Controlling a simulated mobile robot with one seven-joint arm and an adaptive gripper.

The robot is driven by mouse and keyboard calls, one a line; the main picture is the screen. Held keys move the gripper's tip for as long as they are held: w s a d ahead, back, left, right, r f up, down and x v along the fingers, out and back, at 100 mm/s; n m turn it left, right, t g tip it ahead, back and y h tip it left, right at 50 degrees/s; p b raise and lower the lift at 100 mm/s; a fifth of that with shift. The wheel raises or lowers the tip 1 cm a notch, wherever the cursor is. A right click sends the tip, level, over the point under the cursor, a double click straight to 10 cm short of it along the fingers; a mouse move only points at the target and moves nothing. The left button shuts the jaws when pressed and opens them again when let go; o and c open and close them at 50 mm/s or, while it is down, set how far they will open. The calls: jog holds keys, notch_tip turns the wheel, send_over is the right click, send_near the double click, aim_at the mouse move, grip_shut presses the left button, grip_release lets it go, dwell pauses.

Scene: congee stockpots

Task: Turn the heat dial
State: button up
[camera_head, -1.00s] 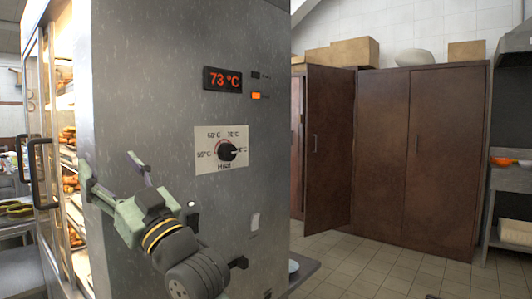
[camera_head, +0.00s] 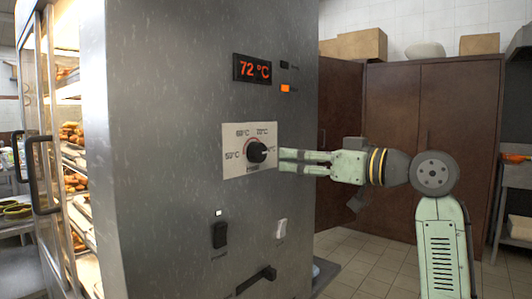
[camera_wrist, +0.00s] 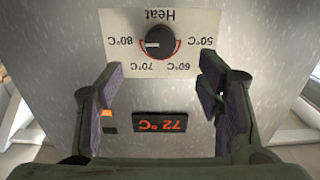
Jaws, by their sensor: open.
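The heat dial (camera_head: 257,151) is a round black knob on a white plate (camera_head: 235,168) marked with temperatures, on the side of the steel warming cabinet (camera_head: 165,120). In the wrist view the dial (camera_wrist: 160,43) is upside down, ahead of my fingers and between their lines, with its pale pointer toward the 80°C side. My gripper (camera_head: 283,160) is open and empty, just right of the dial in the head view; it also shows in the wrist view (camera_wrist: 160,85). Whether a finger touches the plate cannot be told. The red display (camera_head: 252,69) reads 72 °C.
An orange lit indicator (camera_head: 286,88) sits below the display. A black switch (camera_head: 220,235), a white switch (camera_head: 281,229) and a black lever (camera_head: 257,281) are below the dial. Brown wardrobes (camera_head: 385,120) stand behind my arm. Glass doors with bread are at left.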

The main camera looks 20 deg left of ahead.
aim_at(261, 153)
jog(key=p+x, duration=0.2)
jog(key=x, duration=0.7)
jog(key=shift+a, duration=0.25)
jog(key=c, duration=1.2)
